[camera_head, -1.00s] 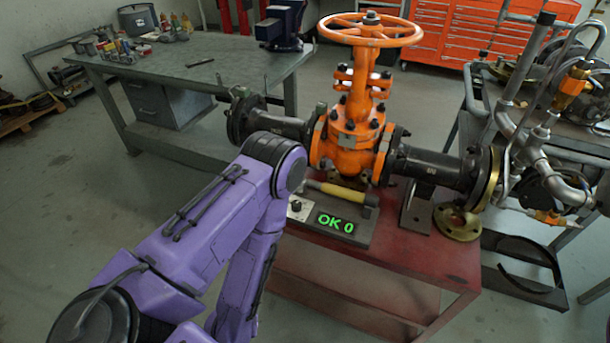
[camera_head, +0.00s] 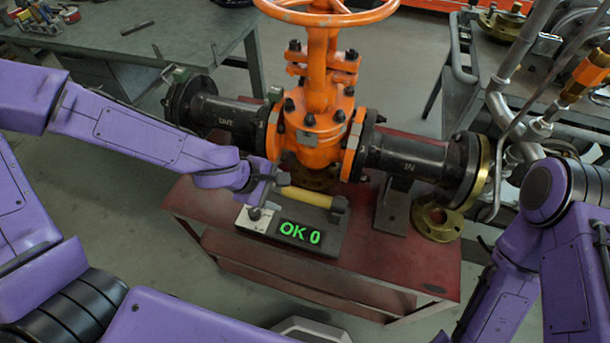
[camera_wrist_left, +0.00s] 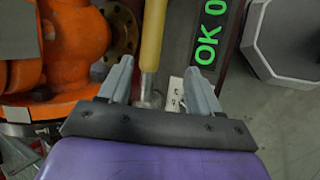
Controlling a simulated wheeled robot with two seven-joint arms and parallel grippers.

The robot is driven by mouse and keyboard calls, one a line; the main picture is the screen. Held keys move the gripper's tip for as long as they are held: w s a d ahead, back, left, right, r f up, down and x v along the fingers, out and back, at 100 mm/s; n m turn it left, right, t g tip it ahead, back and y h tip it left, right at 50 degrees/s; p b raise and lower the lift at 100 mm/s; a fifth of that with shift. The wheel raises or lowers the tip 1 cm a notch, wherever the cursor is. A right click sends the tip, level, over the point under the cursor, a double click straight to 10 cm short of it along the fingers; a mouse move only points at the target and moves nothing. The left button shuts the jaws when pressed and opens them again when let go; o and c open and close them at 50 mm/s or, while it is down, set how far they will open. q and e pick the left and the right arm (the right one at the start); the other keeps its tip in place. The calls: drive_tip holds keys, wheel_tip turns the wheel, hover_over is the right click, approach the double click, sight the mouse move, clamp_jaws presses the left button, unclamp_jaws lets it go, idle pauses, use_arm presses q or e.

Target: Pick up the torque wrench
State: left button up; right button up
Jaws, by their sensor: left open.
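The torque wrench (camera_head: 312,196) has a yellow handle and lies on the dark tester (camera_head: 325,240) with the green "OK 0" display, in front of the orange valve (camera_head: 318,140). In the left wrist view, its yellow handle (camera_wrist_left: 151,35) points away from me and its metal shaft lies between the fingers. My left gripper (camera_head: 272,188) is at the wrench's left end, partly hidden by its own wrist. In the left wrist view the gripper (camera_wrist_left: 160,75) is open, its fingers on either side of the shaft. My right arm shows at the right edge, but its gripper is out of view.
The tester sits on a red table (camera_head: 420,250) close to the valve body and its black flanged pipes (camera_head: 425,158). A brass flange (camera_head: 437,222) lies on the table's right side. A workbench (camera_head: 150,45) stands at the back left.

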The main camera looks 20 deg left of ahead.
sight(299, 193)
use_arm(q)
drive_tip(key=shift+h, duration=0.4)
drive_tip(key=w+d+f+b, duration=0.2)
drive_tip(key=w+b, duration=0.1)
drive_tip(key=shift+d+f, duration=0.3)
drive_tip(key=shift+d, duration=0.1)
drive_tip(key=x, duration=0.1)
drive_tip(key=b+x, duration=0.1)
drive_tip(key=x, duration=0.1)
drive_tip(key=b+x, duration=0.1)
drive_tip(key=x, duration=0.1)
drive_tip(key=shift+s+a+f, duration=0.2)
drive_tip(key=shift+a+f, duration=0.05)
drive_tip(key=shift+a, duration=0.2)
drive_tip(key=shift+w+d+f+b, duration=0.2)
drive_tip(key=shift+b, duration=0.1)
drive_tip(key=shift+r, duration=0.1)
clamp_jaws()
